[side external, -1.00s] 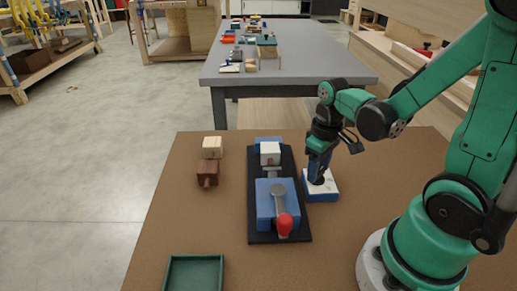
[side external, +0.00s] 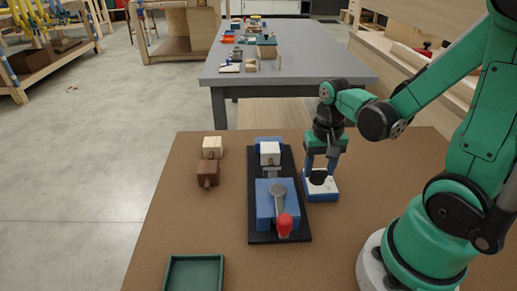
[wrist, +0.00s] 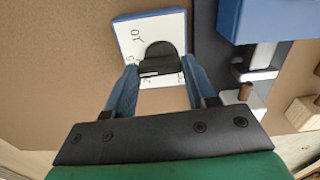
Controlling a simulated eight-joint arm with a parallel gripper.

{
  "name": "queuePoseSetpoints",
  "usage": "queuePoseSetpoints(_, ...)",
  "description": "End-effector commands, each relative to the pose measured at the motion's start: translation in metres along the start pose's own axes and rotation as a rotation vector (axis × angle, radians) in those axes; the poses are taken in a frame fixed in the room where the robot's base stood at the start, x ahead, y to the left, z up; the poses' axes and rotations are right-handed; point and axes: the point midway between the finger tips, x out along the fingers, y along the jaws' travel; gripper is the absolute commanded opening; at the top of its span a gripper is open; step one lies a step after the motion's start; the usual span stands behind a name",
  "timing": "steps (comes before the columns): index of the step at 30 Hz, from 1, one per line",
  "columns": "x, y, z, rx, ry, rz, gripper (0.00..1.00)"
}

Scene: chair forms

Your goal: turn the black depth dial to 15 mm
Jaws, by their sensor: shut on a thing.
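The black depth dial (side external: 318,179) sits on a white scale face with a blue base (side external: 321,196), at the right of the work table in the side view. In the wrist view the dial (wrist: 162,52) shows a small white mark on its near edge. The white face (wrist: 130,38) has printed numbers, one reading like 10 at the upper left; others are partly hidden. My gripper (side external: 319,171) points down, shut on the dial with one finger on each side. The wrist view also shows the gripper (wrist: 160,66) around it. I cannot tell the exact setting.
Left of the dial stands a black-based fixture (side external: 256,227) with blue blocks, a white block and a red-knobbed lever (side external: 285,223). Further left are a pale block (side external: 212,147) and a brown block (side external: 208,174). A green tray (side external: 168,275) lies at the front left.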

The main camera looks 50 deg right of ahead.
Motion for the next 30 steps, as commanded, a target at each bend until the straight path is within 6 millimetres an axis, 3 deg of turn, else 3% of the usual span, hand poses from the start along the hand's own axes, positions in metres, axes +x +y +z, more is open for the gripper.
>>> queuePoseSetpoints(19, 0.0000, 0.0001, 0.0001, 0.050, 0.001, 0.000, 0.00)
queuePoseSetpoints(20, 0.0000, 0.0001, 0.0000, 0.050, 0.001, 0.000, 0.58)
queuePoseSetpoints(22, 0.0000, 0.0001, 0.0000, 0.050, 0.001, 0.000, 0.78)
queuePoseSetpoints(30, 0.0000, 0.0001, 0.0001, 0.050, 0.000, 0.000, 0.82)
